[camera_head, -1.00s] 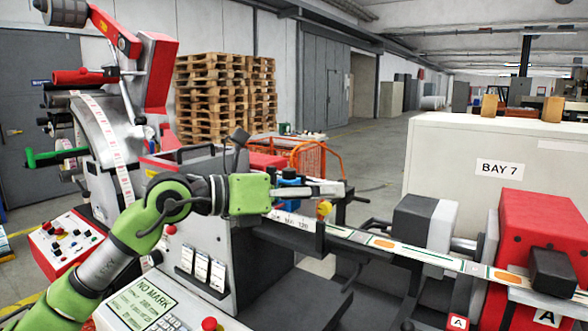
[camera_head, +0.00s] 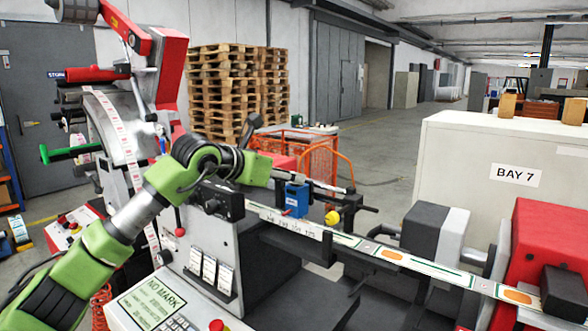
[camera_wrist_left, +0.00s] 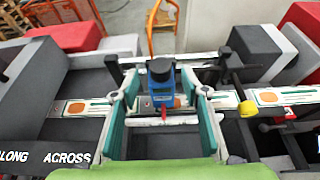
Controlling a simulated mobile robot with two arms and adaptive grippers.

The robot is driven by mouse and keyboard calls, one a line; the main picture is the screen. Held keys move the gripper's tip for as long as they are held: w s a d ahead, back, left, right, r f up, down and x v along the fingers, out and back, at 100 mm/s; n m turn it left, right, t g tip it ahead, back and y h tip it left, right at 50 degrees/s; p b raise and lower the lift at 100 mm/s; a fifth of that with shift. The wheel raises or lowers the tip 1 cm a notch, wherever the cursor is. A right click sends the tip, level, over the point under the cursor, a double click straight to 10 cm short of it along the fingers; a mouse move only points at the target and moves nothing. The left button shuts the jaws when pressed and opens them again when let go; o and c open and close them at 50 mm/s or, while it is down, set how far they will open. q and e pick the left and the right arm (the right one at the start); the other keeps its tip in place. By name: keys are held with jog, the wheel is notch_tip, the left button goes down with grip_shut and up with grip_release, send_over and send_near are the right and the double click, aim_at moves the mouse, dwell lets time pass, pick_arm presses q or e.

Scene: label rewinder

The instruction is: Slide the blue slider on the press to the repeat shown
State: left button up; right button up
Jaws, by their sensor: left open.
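The blue slider (camera_head: 296,199) sits on the press rail behind a white strip of printed numbers (camera_head: 287,222), too small to read surely. In the left wrist view the slider (camera_wrist_left: 161,86) shows a dark round knob on top and a red pointer at its near side. My left gripper (camera_wrist_left: 162,92) is open, with one teal-padded finger on each side of the slider and a visible gap on both sides. In the head view my arm reaches in from the left. A screen (camera_head: 150,302) reads NO MARK; its smaller text is unreadable. My right gripper is out of view.
A yellow knob (camera_head: 332,217) and dark handles stand right of the slider. The label web (camera_head: 420,265) runs right past a grey block towards a red unit (camera_head: 545,240). White cards (camera_head: 208,270) hang on the press front. An orange cage (camera_head: 320,160) stands behind.

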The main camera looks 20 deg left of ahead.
pick_arm(q)
jog(key=shift+p+x, duration=0.6)
jog(key=shift+x, duration=1.3)
